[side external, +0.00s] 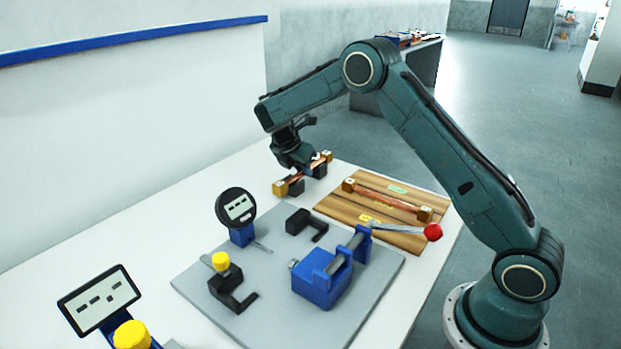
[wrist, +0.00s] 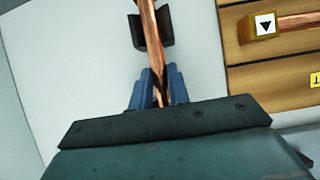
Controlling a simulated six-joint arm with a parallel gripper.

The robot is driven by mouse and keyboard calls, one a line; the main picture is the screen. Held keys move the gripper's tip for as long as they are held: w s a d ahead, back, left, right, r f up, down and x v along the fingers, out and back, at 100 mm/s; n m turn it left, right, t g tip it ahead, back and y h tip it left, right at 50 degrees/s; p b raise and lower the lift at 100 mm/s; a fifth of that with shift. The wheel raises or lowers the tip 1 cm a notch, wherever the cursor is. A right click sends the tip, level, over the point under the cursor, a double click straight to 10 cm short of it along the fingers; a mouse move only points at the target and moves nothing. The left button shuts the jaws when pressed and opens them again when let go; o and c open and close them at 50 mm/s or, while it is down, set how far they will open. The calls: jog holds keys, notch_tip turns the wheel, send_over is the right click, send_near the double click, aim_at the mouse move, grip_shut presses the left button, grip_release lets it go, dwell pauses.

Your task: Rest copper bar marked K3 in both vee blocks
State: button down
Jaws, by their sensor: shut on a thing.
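My gripper (side external: 308,171) is shut on a copper bar (side external: 298,178) with brass end blocks, near the back of the white table. In the wrist view its blue fingers (wrist: 160,88) pinch the bar (wrist: 151,35) from both sides. The mark on this bar is too small to read. Two dark vee blocks, a near one (side external: 297,188) and a far one (side external: 320,170), stand under the bar. One vee block (wrist: 136,32) shows in the wrist view, with the bar running over its notch. I cannot tell whether the bar touches both blocks.
A wooden board (side external: 338,209) right of the blocks holds another copper bar (side external: 392,200); its end block shows a triangle (wrist: 262,27). Nearer, a grey plate (side external: 262,318) carries a blue vise (side external: 318,281), a dial gauge (side external: 236,207) and dark clamps. Table left of the blocks is clear.

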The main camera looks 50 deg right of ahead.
jog(key=shift+f, duration=0.1)
jog(key=c, duration=1.3)
grip_release()
jog(key=shift+o, duration=0.2)
jog(key=shift+f, duration=0.1)
jog(key=v, duration=1.4)
